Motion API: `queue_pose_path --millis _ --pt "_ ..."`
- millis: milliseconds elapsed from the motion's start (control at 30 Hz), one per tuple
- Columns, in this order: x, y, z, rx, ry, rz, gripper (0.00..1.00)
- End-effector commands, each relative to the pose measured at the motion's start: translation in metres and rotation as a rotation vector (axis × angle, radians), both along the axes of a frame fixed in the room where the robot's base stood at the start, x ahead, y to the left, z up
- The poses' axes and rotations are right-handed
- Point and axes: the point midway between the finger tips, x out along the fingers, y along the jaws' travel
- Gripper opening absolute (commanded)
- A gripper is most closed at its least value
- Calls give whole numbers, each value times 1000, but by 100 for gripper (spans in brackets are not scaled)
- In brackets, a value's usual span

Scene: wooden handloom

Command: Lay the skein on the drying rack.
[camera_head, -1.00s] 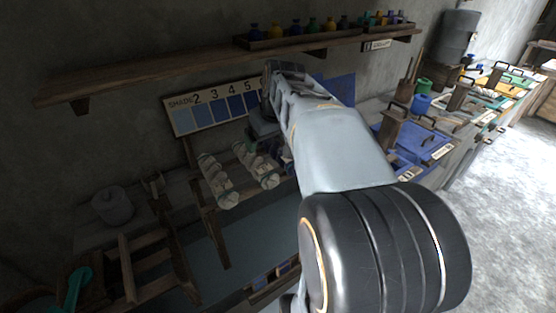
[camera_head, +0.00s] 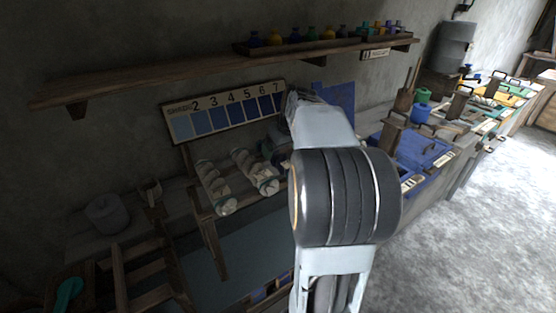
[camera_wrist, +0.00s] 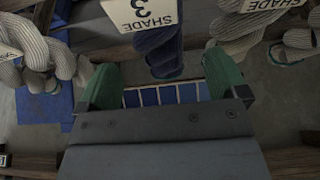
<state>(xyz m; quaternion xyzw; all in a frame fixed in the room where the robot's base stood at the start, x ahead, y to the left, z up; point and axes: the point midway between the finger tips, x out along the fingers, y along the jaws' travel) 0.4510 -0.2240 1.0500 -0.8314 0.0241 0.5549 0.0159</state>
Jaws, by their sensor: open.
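In the wrist view a dark blue skein (camera_wrist: 158,50) shows beyond my gripper, with a white tag (camera_wrist: 143,12) reading SHADE 3 upside down over it. My gripper (camera_wrist: 162,72) is open, its two green fingers apart and nothing clamped between them. The blue skein's lower end appears between the fingertips; I cannot tell if they touch it. Pale twisted skeins lie to the left (camera_wrist: 38,48) and right (camera_wrist: 240,28). In the head view two pale skeins (camera_head: 214,188) (camera_head: 254,172) rest on a wooden rack (camera_head: 208,240). My arm hides the gripper and blue skein there.
A numbered shade board (camera_head: 225,108) stands behind the rack; its blue squares appear in the wrist view (camera_wrist: 165,95). A wall shelf (camera_head: 150,78) with small bottles runs above. A blue vat (camera_head: 418,148) stands right; a wooden frame (camera_head: 140,275) stands lower left. Floor at right is clear.

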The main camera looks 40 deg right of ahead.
Motion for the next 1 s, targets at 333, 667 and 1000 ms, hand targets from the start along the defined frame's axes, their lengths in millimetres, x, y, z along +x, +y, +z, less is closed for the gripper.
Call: queue_pose_path --millis 333,667,1000 --pt "15 -2 -41 1 3 0 92" --pt "16 -2 -45 0 1 0 92" --pt "16 -2 -44 0 1 0 59"
